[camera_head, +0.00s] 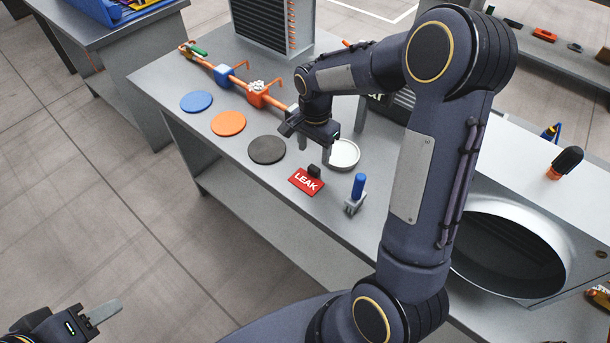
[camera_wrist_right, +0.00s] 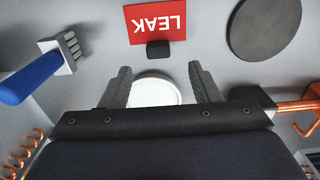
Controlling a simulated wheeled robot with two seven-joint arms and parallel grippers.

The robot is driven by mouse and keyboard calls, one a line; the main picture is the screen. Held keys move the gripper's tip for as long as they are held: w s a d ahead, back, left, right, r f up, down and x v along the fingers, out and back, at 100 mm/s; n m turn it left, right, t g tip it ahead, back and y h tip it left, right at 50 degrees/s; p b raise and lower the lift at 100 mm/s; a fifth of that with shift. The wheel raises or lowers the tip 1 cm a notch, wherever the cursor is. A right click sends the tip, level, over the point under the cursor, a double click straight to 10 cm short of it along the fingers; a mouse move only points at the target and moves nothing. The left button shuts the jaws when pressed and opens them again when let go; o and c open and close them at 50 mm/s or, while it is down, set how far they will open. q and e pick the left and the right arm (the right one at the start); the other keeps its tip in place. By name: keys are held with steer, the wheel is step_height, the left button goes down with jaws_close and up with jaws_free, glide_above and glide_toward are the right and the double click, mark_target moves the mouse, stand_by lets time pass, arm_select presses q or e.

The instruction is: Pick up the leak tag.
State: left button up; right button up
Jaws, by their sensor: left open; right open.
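The red leak tag (camera_head: 306,181) with white LEAK lettering and a small black block at its edge lies on the grey bench. It also shows in the right wrist view (camera_wrist_right: 160,22), upside down at the top, beyond the fingertips. My right gripper (camera_head: 316,152) is open and empty above the bench, just behind the tag in the head view. In the wrist view its two fingers (camera_wrist_right: 157,76) are spread, with a white round dish (camera_wrist_right: 155,91) below and between them. My left gripper (camera_head: 98,314) is at the lower left, away from the bench, one finger clearly showing.
Near the tag are a black disc (camera_head: 267,150), a blue-handled brush (camera_head: 356,192) and the white dish (camera_head: 344,153). Orange (camera_head: 228,123) and blue (camera_head: 196,101) discs lie farther left. A copper pipe (camera_head: 201,61) with clamps runs behind them. A large metal duct (camera_head: 520,240) stands right.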

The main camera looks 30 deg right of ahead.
mark_target(314, 167)
step_height(314, 167, down, 7)
steer(key=shift+s+r+p, duration=0.1)
steer(key=shift+r+p, duration=0.05)
steer(key=shift+p, duration=0.55)
steer(key=c, duration=1.1)
steer(key=shift+o, duration=0.2)
steer(key=shift+r, duration=0.1)
